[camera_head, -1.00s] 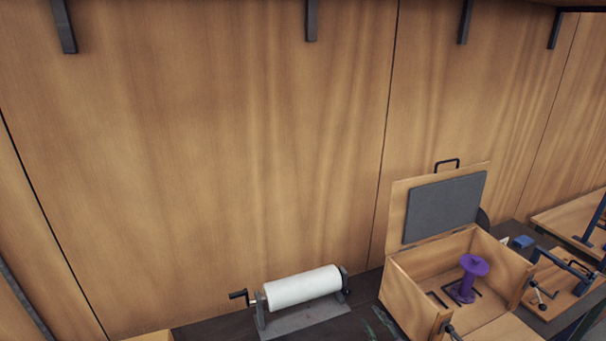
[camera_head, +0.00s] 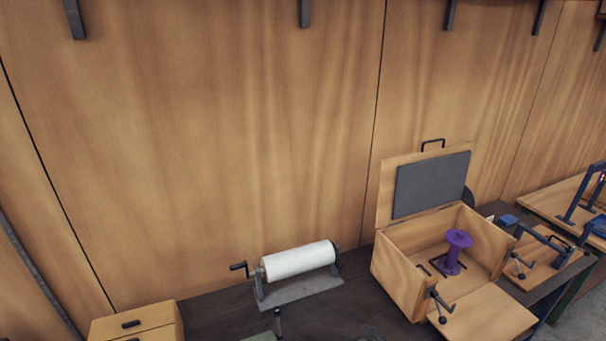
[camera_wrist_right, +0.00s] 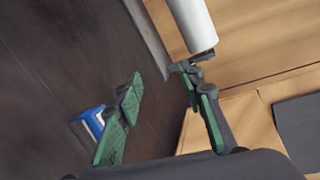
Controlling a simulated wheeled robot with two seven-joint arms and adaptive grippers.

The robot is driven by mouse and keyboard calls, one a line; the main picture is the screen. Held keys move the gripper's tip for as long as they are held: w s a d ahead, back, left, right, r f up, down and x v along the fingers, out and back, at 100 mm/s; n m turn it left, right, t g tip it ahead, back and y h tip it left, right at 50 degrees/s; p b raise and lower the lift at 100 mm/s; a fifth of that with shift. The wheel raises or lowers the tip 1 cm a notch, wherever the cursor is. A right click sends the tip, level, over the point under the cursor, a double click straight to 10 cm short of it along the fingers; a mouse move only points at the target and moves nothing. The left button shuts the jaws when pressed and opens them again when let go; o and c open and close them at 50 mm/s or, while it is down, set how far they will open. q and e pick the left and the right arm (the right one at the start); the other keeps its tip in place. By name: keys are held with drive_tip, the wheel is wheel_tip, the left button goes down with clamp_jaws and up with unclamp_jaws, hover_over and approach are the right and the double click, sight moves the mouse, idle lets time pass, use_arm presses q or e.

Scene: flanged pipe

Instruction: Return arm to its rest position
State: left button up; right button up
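The purple flanged pipe (camera_head: 453,254) stands upright inside the open wooden box (camera_head: 402,284) at the right of the head view. The box's lid is raised and its front flap is folded down. My right gripper (camera_wrist_right: 160,84) shows only in the right wrist view. Its two green-padded fingers are apart with nothing held between them, and it is above the dark bench top. My left gripper is in neither view.
A white roll on a stand (camera_head: 299,261) with a crank sits left of the box. A wooden drawer unit (camera_head: 140,324) is at lower left. A wooden board with a blue clamp (camera_head: 548,254) lies right. A blue and white object (camera_wrist_right: 90,122) shows beside the right gripper's left finger.

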drive_tip(key=s+d+f+n+g+h, duration=0.2)
drive_tip(key=s+f+n, duration=0.2)
drive_tip(key=s, duration=0.4)
drive_tip(key=s+d+f+n+g+h, duration=0.1)
drive_tip(key=s+d+f+n+g, duration=0.25)
drive_tip(key=s, duration=0.45)
drive_tip(key=s+d+r+n+g+h, duration=0.1)
drive_tip(key=s+d+n+g+h, duration=0.2)
drive_tip(key=s, duration=0.7)
drive_tip(key=s+d+n+g+h, duration=0.15)
drive_tip(key=s+d+n, duration=0.35)
drive_tip(key=s, duration=0.5)
wheel_tip(320, 180, down, 36)
drive_tip(key=s+a+b, duration=0.1)
drive_tip(key=s+b, duration=0.1)
drive_tip(key=b, duration=0.4)
use_arm(q)
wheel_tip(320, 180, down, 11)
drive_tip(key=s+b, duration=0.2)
drive_tip(key=b, duration=0.3)
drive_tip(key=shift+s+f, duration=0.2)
use_arm(e)
drive_tip(key=s+f+n+g, duration=0.1)
drive_tip(key=s+f+g, duration=0.1)
drive_tip(key=s+f, duration=1.7)
wheel_tip(320, 180, down, 4)
drive_tip(key=shift+s+r, duration=0.1)
drive_tip(key=shift+s, duration=0.25)
